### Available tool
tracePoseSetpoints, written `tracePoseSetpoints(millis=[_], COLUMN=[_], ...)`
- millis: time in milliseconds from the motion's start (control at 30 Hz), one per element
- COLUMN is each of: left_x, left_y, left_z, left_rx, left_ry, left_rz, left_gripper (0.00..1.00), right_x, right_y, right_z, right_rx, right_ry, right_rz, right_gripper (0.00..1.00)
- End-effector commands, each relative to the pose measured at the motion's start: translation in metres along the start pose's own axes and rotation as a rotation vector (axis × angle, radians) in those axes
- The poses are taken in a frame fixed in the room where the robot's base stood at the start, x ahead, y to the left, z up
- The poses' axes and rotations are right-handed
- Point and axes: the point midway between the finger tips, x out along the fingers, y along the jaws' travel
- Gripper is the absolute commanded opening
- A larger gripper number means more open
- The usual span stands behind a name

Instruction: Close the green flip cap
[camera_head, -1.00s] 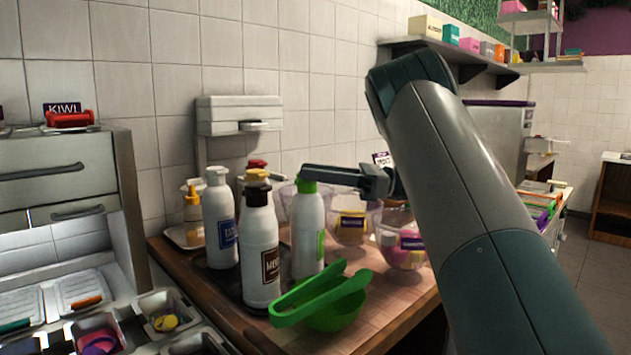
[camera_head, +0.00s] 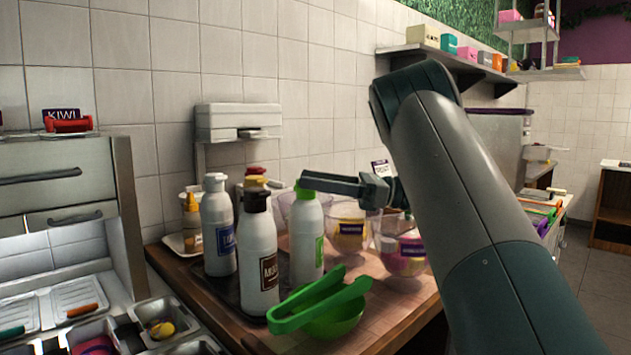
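The green cap (camera_head: 305,193) sits on a white squeeze bottle with a green label (camera_head: 307,238), upright near the table's middle. My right gripper (camera_head: 304,181) reaches in from the right. Its fingers show as one narrow bar, together with nothing between them, and the tips lie over the top of the green cap. The fingers hide part of the cap, so I cannot tell whether the flip lid is fully down or whether they touch it. My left gripper is not in view.
Green tongs (camera_head: 290,318) lie across a green bowl (camera_head: 335,325) in front. Clear topping bowls (camera_head: 400,258) stand to the right.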

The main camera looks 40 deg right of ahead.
Motion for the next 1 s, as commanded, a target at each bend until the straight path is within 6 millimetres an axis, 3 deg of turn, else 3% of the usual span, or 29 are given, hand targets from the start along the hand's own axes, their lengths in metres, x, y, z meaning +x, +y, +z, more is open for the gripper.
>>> tracePoseSetpoints(millis=[267,467,733,1000], left_x=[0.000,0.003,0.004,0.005], left_y=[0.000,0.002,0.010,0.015], left_z=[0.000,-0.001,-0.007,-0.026], left_rx=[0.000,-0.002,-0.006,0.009], left_ry=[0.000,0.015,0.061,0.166], left_rz=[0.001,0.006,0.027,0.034], left_gripper=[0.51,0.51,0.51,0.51], right_x=[-0.003,-0.021,-0.068,-0.123], right_y=[0.000,-0.001,-0.001,-0.001], right_z=[0.001,0.001,0.001,0.000], right_rx=[-0.003,-0.003,-0.004,-0.003], right_ry=[-0.002,-0.004,-0.005,-0.005], right_rz=[0.000,-0.001,-0.003,-0.002], right_gripper=[0.52,0.52,0.52,0.52])
